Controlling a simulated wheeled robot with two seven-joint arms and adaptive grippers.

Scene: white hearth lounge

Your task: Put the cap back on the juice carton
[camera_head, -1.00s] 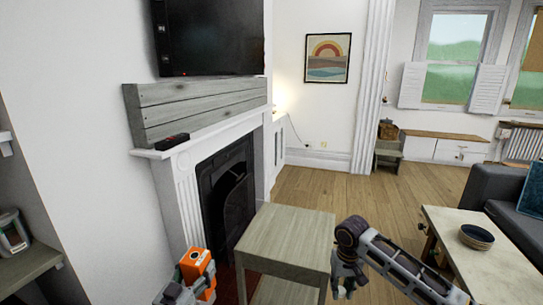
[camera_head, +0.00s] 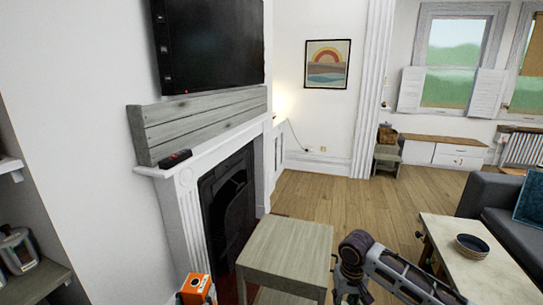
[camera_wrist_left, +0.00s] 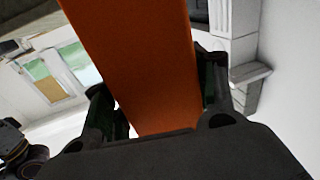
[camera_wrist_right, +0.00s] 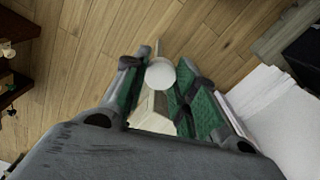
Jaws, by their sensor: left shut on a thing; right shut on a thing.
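The orange juice carton (camera_head: 197,290) shows at the bottom edge of the head view, with most of it cut off. In the left wrist view its orange side (camera_wrist_left: 140,60) fills the middle between the two fingers. My left gripper (camera_wrist_left: 158,95) is shut on it. My right gripper (camera_wrist_right: 161,78) has a small white round cap (camera_wrist_right: 160,74) between its fingertips, shut on it. In the head view my right gripper (camera_head: 350,290) is at the bottom, right of the side table and apart from the carton. The carton's opening cannot be made out.
A grey wooden side table (camera_head: 285,245) with a bare top stands between the carton and my right arm. The fireplace (camera_head: 228,205) is behind it. At right are a coffee table (camera_head: 475,275) with a bowl (camera_head: 472,246) and a sofa. A shelf (camera_head: 35,285) is at left.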

